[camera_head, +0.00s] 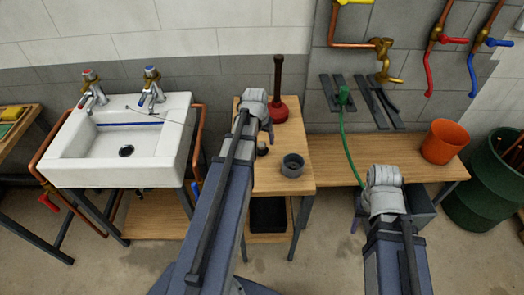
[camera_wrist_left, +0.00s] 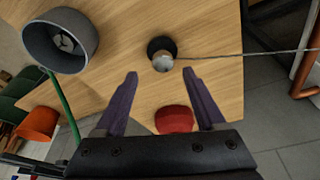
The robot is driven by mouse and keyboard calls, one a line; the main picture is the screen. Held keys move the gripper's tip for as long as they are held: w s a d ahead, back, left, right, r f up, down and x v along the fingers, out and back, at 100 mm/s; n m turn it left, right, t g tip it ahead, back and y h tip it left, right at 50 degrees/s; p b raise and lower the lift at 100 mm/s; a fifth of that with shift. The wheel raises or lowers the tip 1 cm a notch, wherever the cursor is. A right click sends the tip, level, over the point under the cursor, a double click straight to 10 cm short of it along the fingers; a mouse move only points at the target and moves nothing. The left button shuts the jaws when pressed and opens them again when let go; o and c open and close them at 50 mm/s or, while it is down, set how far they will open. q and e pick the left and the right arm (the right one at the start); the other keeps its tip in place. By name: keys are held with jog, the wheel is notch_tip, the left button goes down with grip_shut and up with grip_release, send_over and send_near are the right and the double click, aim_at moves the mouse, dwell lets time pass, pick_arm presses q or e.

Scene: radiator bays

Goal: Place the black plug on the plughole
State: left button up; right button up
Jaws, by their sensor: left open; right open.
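The black plug (camera_head: 262,150) sits on the small wooden table beside the sink; it also shows in the left wrist view (camera_wrist_left: 161,47), with a pale knob on top and a thin cord or chain running right. The white sink (camera_head: 70,148) stands at the left, and its dark plughole (camera_head: 126,150) is uncovered in the basin. My left gripper (camera_head: 262,116) is over the table, open and empty; in its wrist view the fingertips (camera_wrist_left: 160,75) are apart, with the plug just beyond them. My right gripper (camera_head: 384,185) is near the long bench, its fingers mostly hidden.
A red plunger (camera_head: 278,108) stands behind the plug, and a grey cup (camera_head: 292,168) stands to its right. A green hose (camera_head: 347,140) hangs near my right gripper. An orange bucket (camera_head: 443,142) is on the long bench. Taps (camera_head: 151,88) rise at the sink's back.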

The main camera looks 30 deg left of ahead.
aim_at(262, 144)
pick_arm(q)
jog(key=b+x, duration=0.3)
jog(key=x, duration=0.1)
jog(key=shift+s+a+f+b, duration=0.15)
jog(key=shift+s+a+b, duration=0.05)
jog(key=shift+s+b, duration=0.2)
jog(key=shift+w+f+b, duration=0.25)
jog(key=shift+f+b, duration=0.25)
jog(key=shift+r, duration=0.1)
jog(key=shift+c, duration=0.2)
grip_shut()
